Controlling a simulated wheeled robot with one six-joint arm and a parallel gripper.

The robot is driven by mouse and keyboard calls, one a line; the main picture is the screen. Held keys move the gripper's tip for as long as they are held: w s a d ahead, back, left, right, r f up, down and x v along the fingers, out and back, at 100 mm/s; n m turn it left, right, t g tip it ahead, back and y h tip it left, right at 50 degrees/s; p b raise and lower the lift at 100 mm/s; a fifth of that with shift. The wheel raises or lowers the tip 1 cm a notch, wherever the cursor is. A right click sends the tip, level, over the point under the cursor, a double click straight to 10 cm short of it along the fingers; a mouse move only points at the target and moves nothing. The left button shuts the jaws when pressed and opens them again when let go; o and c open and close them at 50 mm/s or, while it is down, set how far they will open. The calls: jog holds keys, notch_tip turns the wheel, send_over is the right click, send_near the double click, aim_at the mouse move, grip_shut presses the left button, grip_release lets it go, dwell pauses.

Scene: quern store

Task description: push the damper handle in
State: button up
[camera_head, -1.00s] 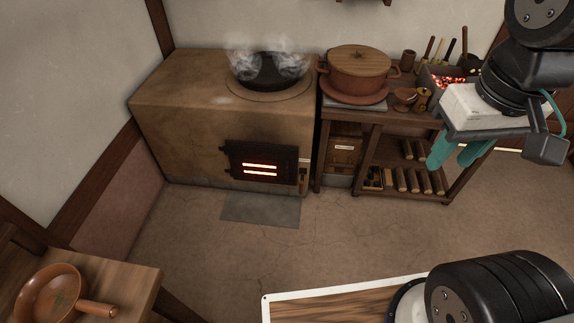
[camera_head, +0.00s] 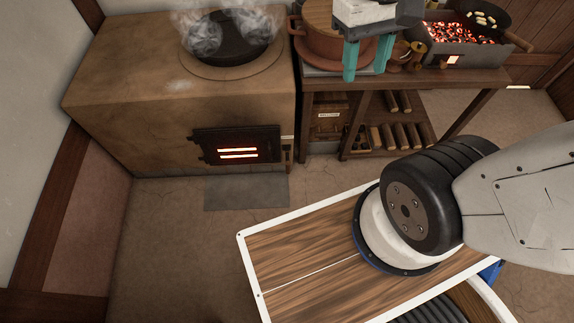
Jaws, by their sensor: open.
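The clay stove (camera_head: 130,105) stands at the left, with a dark iron fire door (camera_head: 237,146) glowing through two slots. A small upright brown piece at the right edge of the stove front, just right of the door, looks like the damper handle (camera_head: 288,155); it is small, and I cannot tell how far it sticks out. My gripper (camera_head: 365,75) has two teal fingers pointing down and spread apart, with nothing between them. It shows above and right of the handle, in front of the lidded clay pot (camera_head: 312,42), clear of the handle.
A steaming dark pot (camera_head: 230,45) sits on the stove. The wooden bench (camera_head: 475,77) to the right bears the clay pot and a glowing charcoal brazier (camera_head: 455,46); logs (camera_head: 400,135) lie below. A grey plate (camera_head: 246,191) covers the floor before the stove, where floor is clear.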

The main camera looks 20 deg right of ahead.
jog(key=w+f+g, duration=0.2)
jog(key=w+f, duration=0.7)
jog(key=n+t, duration=0.3)
send_over(288, 167)
jog(key=f, duration=6.2)
jog(key=shift+w+d+f, duration=0.25)
jog(key=shift+w, duration=0.15)
jog(key=shift+w+f+t, duration=0.15)
jog(key=shift+f+t, duration=0.15)
notch_tip(288, 167, down, 7)
